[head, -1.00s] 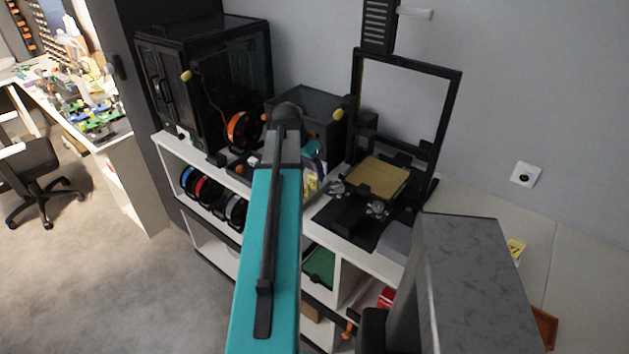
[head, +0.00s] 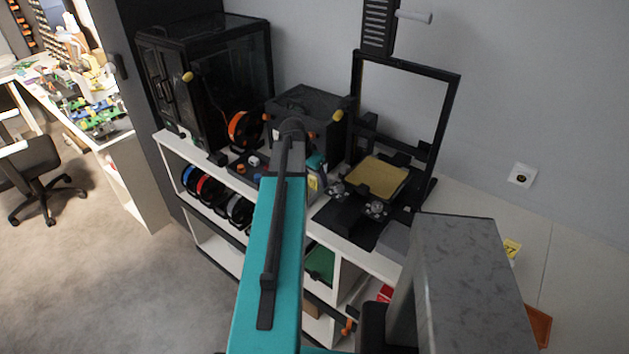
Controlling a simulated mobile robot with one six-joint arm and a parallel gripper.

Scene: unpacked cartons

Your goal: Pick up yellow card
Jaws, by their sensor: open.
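A small yellow card (head: 511,248) with dark marks shows on the white worktop at the right in the head view. Its lower left is partly cut off by a grey block shape in the foreground. Another small yellow patch (head: 313,182) shows beside the end of my teal arm, among items on the shelf top; I cannot tell whether it is a card. My arm reaches up the middle of the view and ends in a dark joint over the shelf unit. My gripper itself is not visible, hidden beyond that joint.
A 3D printer with a tan bed (head: 377,178) stands right of my arm. A black enclosed printer (head: 200,85) and an orange spool (head: 243,128) stand left. An orange tray (head: 540,326) lies at the lower right. The worktop beyond the yellow card is clear.

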